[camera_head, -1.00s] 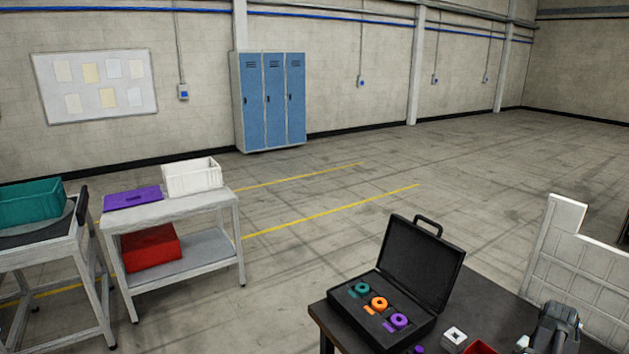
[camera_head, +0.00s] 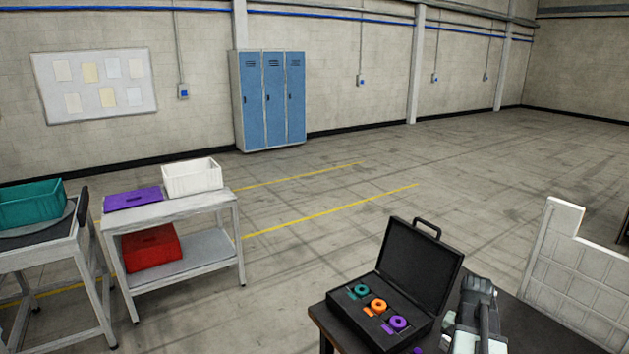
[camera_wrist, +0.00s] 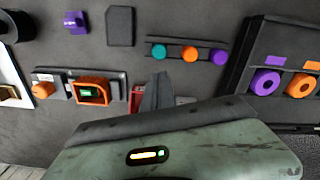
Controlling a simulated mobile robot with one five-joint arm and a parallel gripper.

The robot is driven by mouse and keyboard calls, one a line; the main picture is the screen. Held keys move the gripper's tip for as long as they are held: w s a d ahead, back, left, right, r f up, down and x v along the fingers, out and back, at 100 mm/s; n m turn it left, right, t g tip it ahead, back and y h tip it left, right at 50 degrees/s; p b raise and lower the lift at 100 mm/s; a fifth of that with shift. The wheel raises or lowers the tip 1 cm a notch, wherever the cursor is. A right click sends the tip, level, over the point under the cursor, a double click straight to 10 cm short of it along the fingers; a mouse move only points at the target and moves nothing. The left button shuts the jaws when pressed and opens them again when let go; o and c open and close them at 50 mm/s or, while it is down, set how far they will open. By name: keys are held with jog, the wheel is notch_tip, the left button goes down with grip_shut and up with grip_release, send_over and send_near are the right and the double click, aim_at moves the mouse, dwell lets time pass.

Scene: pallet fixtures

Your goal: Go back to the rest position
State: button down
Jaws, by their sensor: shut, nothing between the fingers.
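My gripper shows in the wrist view (camera_wrist: 157,92) as a grey wedge of closed fingers above the table, with nothing seen between them. In the head view my arm's end stands at the lower right, just right of the open black case (camera_head: 421,262); the fingertips are not clear there. The case holds a teal ring (camera_head: 361,291), an orange ring (camera_head: 378,306) and a purple ring (camera_head: 398,323). Part of the case also shows at the right of the wrist view.
The wrist view shows a bar with teal, orange and purple knobs (camera_wrist: 190,54), a dark plate (camera_wrist: 120,26), a purple block (camera_wrist: 74,21) and an orange frame (camera_wrist: 92,92). A red thing is partly hidden behind my fingers. A white low wall (camera_head: 575,265) stands right of the table.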

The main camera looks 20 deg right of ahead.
jog(key=w+a, duration=0.1)
jog(key=a, duration=0.1)
jog(key=w+a+f+n, duration=0.1)
jog(key=w+a, duration=0.1)
jog(key=a, duration=0.1)
jog(key=w+a+n, duration=0.1)
jog(key=a, duration=0.2)
jog(key=shift+w+f+b, duration=0.3)
jog(key=shift+w+b, duration=0.1)
jog(key=w+a+f+n+b, duration=0.1)
jog(key=a+n, duration=0.3)
jog(key=a, duration=1.1)
jog(key=w+a+f+n+b, duration=0.2)
jog(key=a+n, duration=0.3)
jog(key=a, duration=0.9)
jog(key=shift+w+a, duration=0.25)
jog(key=shift+a, duration=0.1)
